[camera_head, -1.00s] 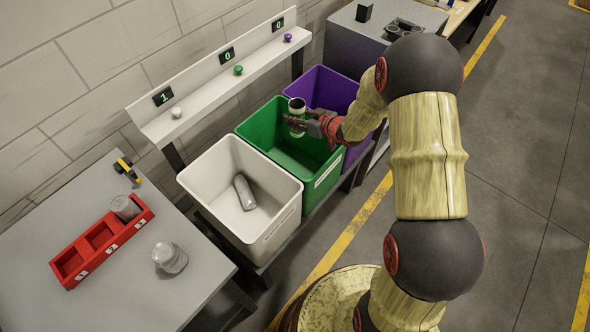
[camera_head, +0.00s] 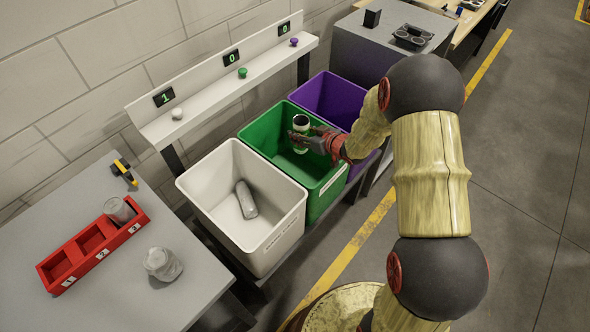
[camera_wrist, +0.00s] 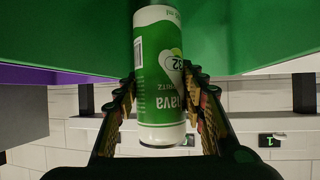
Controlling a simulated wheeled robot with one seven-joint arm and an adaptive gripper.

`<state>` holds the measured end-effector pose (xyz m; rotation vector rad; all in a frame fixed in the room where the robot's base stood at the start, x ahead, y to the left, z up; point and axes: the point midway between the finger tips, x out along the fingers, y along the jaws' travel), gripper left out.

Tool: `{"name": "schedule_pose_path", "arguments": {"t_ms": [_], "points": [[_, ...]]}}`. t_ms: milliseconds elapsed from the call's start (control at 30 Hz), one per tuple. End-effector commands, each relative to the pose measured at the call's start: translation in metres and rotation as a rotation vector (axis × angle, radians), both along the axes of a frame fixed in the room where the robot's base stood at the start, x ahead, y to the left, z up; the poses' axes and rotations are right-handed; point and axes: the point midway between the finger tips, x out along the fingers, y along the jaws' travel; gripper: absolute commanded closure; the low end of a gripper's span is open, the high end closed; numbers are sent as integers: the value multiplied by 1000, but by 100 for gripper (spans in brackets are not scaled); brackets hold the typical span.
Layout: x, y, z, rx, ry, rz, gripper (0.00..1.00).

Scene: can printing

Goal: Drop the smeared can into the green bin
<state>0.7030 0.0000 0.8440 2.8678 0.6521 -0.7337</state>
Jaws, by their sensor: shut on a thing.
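The can, white and green with printed lettering, is in my gripper over the green bin (camera_head: 264,150) in the head view. The can (camera_head: 300,139) looks upright there, with a dark top end. In the wrist view the can (camera_wrist: 160,75) fills the middle, and its lettering reads upside down. My gripper (camera_head: 312,143) is shut on its sides, and both fingers press it in the wrist view (camera_wrist: 160,95). I cannot make out any smear. Part of the green bin's inside is hidden by the can and gripper.
A white bin (camera_head: 200,215) with a grey can (camera_head: 246,199) lies left, a purple bin (camera_head: 335,95) right. A shelf above shows counters 1, 0, 0.

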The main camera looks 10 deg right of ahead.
Motion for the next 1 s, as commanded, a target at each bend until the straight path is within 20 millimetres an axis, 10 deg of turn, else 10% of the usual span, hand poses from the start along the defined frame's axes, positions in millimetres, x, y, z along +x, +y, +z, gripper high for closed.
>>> {"name": "schedule_pose_path", "arguments": {"t_ms": [400, 1000], "points": [[0, 0, 0, 0, 0, 0, 38], [-31, -17, 21, -1, -3, -4, 38]]}}
